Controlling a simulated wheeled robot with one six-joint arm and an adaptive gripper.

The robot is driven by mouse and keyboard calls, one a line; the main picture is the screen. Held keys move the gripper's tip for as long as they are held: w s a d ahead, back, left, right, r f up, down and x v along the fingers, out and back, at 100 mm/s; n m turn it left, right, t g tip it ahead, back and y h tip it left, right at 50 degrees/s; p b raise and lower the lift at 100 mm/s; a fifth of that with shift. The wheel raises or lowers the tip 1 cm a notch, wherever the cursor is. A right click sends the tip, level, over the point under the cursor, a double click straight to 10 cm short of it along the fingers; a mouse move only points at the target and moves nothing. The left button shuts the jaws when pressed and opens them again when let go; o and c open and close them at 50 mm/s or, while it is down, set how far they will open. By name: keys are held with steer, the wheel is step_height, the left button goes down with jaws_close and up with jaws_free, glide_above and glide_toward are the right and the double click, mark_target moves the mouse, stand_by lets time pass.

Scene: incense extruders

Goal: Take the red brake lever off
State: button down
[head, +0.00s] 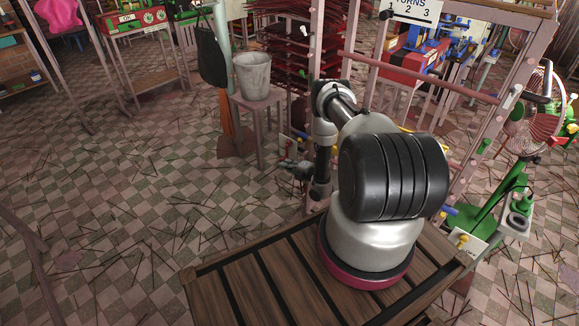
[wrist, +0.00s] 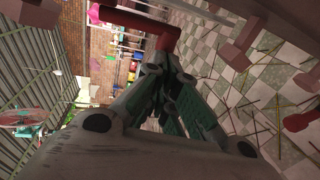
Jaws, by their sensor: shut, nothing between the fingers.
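My gripper (wrist: 153,68) is shut and empty, its fingertips together. A dark red lever-like bar (wrist: 130,24) with a short stem lies just past the fingertips in the wrist view. It looks like the red brake lever. The stem's lower end is overlapped by the fingertips, and I cannot tell whether they touch. In the head view my gripper (head: 290,166) hangs low beside the pinkish frame, left of my arm. I cannot make out the red lever there.
A grey bucket (head: 253,76) stands on a small stool (head: 257,118) behind my gripper. Pinkish pegs (wrist: 238,42) stick out at the right of the wrist view. The checkered floor at the left is open, strewn with thin sticks.

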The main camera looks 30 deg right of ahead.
steer(key=shift+w+a+f+t+y, duration=0.15)
steer(key=shift+w+a+f+t, duration=0.05)
steer(key=shift+w+t, duration=0.25)
steer(key=shift+w+a+f+t+y, duration=0.15)
steer(key=shift+w+f+t, duration=0.05)
steer(key=shift+w+t, duration=0.2)
steer(key=shift+s, duration=0.1)
